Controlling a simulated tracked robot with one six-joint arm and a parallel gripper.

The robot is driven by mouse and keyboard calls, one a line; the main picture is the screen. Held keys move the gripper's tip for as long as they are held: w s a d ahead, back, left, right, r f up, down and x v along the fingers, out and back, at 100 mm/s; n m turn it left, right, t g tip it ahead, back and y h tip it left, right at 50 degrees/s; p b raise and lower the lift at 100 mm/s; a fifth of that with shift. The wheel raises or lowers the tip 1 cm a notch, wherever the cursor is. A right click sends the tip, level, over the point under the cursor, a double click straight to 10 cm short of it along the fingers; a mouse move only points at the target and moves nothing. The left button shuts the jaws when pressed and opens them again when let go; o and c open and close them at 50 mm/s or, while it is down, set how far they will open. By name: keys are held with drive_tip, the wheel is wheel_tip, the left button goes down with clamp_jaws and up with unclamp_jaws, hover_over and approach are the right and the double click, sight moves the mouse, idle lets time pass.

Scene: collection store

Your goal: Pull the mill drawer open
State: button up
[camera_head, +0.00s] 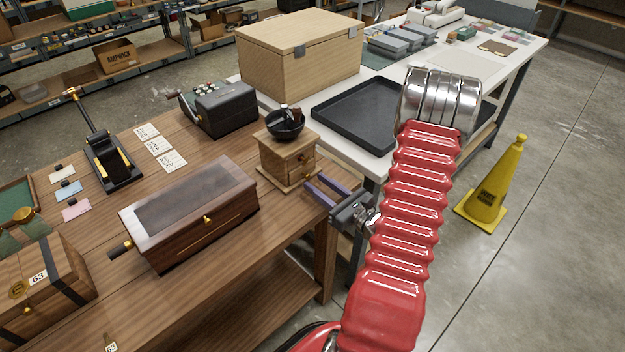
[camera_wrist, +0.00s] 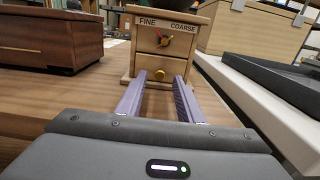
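The mill (camera_head: 287,158) is a small light-wood box with a black bowl (camera_head: 285,125) on top, standing near the right end of the wooden table. My gripper (camera_head: 317,189) has two purple fingers, open and empty, pointing at the mill front. In the wrist view the gripper fingers (camera_wrist: 165,82) lie either side of the knob's line; contact with the knob cannot be told.
A dark wooden box (camera_head: 190,215) stands left of the mill, and a black adding machine (camera_head: 218,106) behind it. A black tray (camera_head: 368,112) and a large wooden chest (camera_head: 300,55) sit on the white table. A yellow cone (camera_head: 492,185) stands on the floor at right.

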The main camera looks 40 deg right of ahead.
sight(309, 177)
drive_tip(key=shift+w, duration=1.6)
clamp_jaws()
